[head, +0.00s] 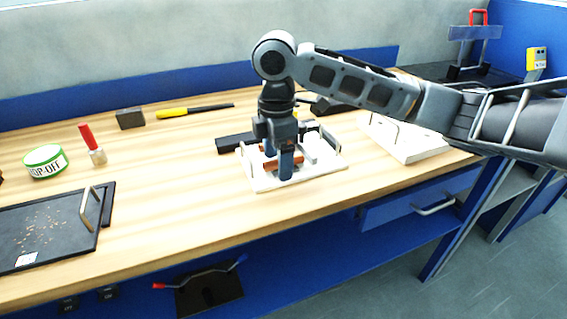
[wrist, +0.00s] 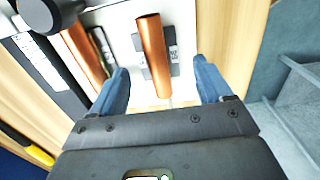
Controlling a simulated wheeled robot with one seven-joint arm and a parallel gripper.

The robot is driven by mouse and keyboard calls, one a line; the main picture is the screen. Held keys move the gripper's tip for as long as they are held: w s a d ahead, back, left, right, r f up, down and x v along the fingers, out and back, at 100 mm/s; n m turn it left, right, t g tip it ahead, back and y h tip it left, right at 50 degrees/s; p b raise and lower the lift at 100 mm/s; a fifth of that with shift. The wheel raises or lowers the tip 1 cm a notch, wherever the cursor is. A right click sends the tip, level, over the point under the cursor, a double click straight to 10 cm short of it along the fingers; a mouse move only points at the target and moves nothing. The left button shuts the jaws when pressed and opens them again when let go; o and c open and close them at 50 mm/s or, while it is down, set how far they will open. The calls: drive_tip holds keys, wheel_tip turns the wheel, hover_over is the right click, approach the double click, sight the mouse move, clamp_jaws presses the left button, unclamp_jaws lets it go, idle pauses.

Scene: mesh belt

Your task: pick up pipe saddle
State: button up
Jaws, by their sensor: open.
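A copper-coloured, pipe-like piece (wrist: 152,52), which looks like the pipe saddle, lies on a white tray (head: 328,168). It lies lengthwise between my fingers in the wrist view, with a gap on each side. In the head view the copper piece (head: 297,161) is partly hidden by a finger. A second copper piece (wrist: 84,50) lies left of my left finger in the wrist view. My gripper (head: 278,167) points down over the tray. Its blue fingers are open and hold nothing; they also show in the wrist view (wrist: 161,75).
A white board with a handle (head: 405,140) stands to the right of the tray. The wooden bench between is clear.

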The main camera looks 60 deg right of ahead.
drive_tip(key=shift+f, duration=0.2)
drive_tip(key=c, duration=1.4)
drive_tip(key=shift+r, duration=0.1)
drive_tip(key=shift+r, duration=0.55)
wheel_tip(320, 180, up, 3)
drive_tip(key=shift+f, duration=0.15)
drive_tip(key=s+d+r, duration=0.4)
drive_tip(key=s+d, duration=0.1)
drive_tip(key=s+d+r, duration=0.3)
drive_tip(key=shift+s+b, duration=0.2)
drive_tip(key=shift+b, duration=0.1)
